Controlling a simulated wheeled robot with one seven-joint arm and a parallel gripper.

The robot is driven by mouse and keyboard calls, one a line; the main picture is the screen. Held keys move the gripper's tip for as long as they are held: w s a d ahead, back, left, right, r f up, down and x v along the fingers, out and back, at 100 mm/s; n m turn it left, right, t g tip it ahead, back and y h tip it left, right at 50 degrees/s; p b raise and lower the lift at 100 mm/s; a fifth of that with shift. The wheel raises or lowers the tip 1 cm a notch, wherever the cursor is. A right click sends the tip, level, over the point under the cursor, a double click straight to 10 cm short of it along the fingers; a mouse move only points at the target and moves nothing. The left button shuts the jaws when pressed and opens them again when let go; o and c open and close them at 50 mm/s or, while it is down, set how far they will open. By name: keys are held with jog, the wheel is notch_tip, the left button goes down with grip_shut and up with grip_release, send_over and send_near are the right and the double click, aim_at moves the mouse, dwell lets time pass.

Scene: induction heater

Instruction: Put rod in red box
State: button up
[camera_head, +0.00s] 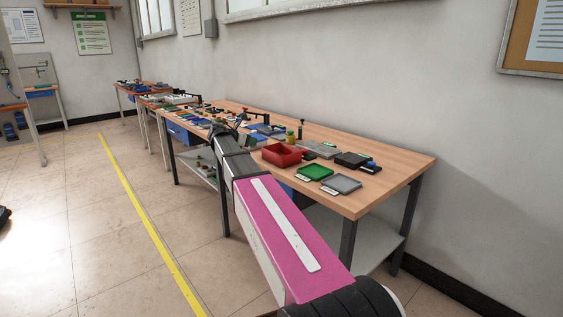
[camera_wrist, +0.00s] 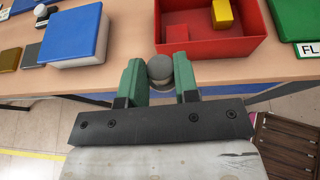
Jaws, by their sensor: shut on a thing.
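The red box (camera_head: 282,156) stands near the front edge of the wooden table in the head view. In the wrist view the red box (camera_wrist: 245,48) is at the top, just beyond my fingertips, with a yellow block and a red block inside. My gripper (camera_wrist: 158,76) has green fingers shut on a grey, round-ended piece, seemingly the rod (camera_wrist: 159,67), seen nearly end-on. The rod's length is mostly hidden. It is held near the table's front edge, outside the box opening. In the head view my gripper (camera_head: 222,131) is small and the rod cannot be made out.
A blue-topped block (camera_wrist: 75,36) lies left of my gripper in the wrist view. A green tray (camera_head: 315,172), a grey tray (camera_head: 342,184) and a black box (camera_head: 351,160) lie right of the red box. Many small parts crowd the table farther back.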

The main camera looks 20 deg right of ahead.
jog(key=w+d+r, duration=0.3)
jog(key=w+r, duration=0.2)
jog(key=r, duration=0.1)
jog(key=shift+m+g, duration=0.3)
jog(key=shift+g, duration=0.1)
jog(key=shift+s+d+f, duration=1.15)
jog(key=shift+d+f, duration=0.55)
jog(key=shift+f, duration=0.05)
jog(key=shift+s+d+f, duration=1.15)
jog(key=shift+d+f, duration=0.5)
jog(key=shift+f, duration=0.05)
jog(key=shift+s+d+f, duration=1.15)
jog(key=shift+d+f, duration=0.55)
jog(key=shift+f, duration=0.05)
jog(key=shift+f, duration=0.6)
jog(key=o, duration=1)
jog(key=shift+s+f, duration=0.1)
